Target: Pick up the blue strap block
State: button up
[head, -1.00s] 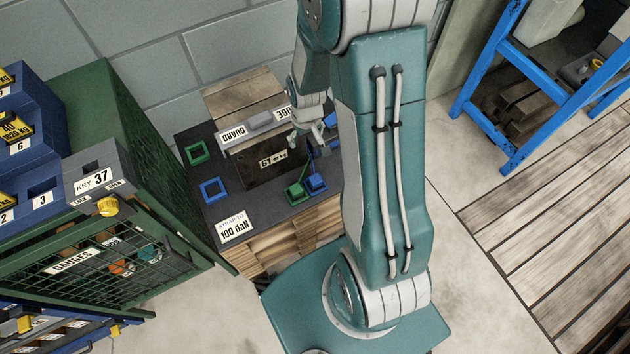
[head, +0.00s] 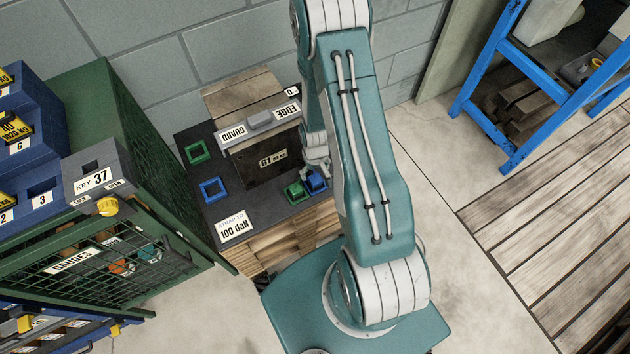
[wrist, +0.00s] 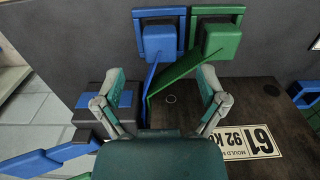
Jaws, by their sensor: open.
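The blue strap block (head: 315,183) sits near the front right of the dark mould top, just right of a green block (head: 295,193). In the wrist view the blue block (wrist: 160,42) is at upper centre, beside a blue square frame, with the green block (wrist: 222,40) to its right. A blue strap and a green strap run below them. My gripper (head: 316,163) is over the mould's right side, close behind the blue block. In the wrist view my gripper (wrist: 160,90) is open, fingers spread, nothing between the pads; the blue block lies ahead of the fingertips.
A green gauge cabinet (head: 130,130) stands close on the left. Open floor and a blue rack (head: 490,110) are right.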

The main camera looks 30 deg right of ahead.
aim_at(315, 178)
jog(key=shift+f, duration=3)
jog(key=c, duration=1.2)
